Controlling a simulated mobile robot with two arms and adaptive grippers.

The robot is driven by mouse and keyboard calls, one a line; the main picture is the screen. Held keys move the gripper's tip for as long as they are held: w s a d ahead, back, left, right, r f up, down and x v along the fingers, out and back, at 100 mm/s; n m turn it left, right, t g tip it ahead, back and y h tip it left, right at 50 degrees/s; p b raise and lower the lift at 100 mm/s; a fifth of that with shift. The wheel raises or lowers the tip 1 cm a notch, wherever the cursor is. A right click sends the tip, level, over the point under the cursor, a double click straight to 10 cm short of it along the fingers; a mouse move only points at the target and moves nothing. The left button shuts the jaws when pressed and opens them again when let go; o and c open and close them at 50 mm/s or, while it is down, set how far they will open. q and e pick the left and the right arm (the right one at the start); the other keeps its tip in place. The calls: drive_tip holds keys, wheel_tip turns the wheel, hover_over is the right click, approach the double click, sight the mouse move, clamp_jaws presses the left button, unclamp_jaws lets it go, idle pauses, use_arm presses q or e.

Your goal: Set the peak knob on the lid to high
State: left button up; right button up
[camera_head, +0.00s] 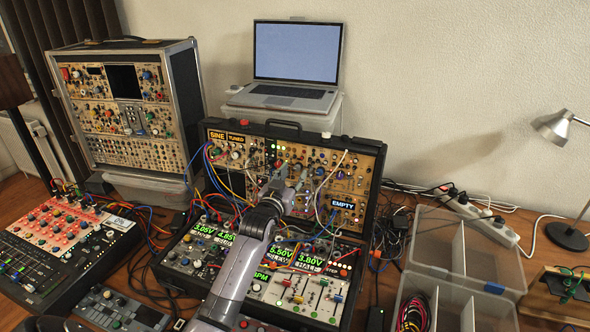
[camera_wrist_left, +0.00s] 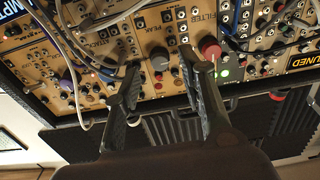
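The lid (camera_head: 345,185) of the open case stands upright and carries tan synth panels with many knobs. In the left wrist view, where the panel appears upside down, a dark grey knob (camera_wrist_left: 159,63) sits by the label PEAK. A larger red knob (camera_wrist_left: 209,47) sits by the label FILTER to its right. My left gripper (camera_wrist_left: 163,66) is open, with its two fingers apart on either side of the grey knob; contact cannot be told. In the head view my left gripper (camera_head: 277,187) is in front of the lid and hides part of it. My right gripper is not in view.
Patch cables (camera_wrist_left: 75,70) hang over the panel beside the left finger. The case base (camera_head: 190,262) holds sliders and green voltage displays below my arm. A laptop (camera_head: 295,65) stands behind the lid. A clear divided box (camera_head: 465,250) stands at right, a mixer (camera_head: 50,245) at left.

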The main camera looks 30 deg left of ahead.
sight(298, 167)
use_arm(q)
drive_tip(key=shift+x, duration=1.2)
clamp_jaws()
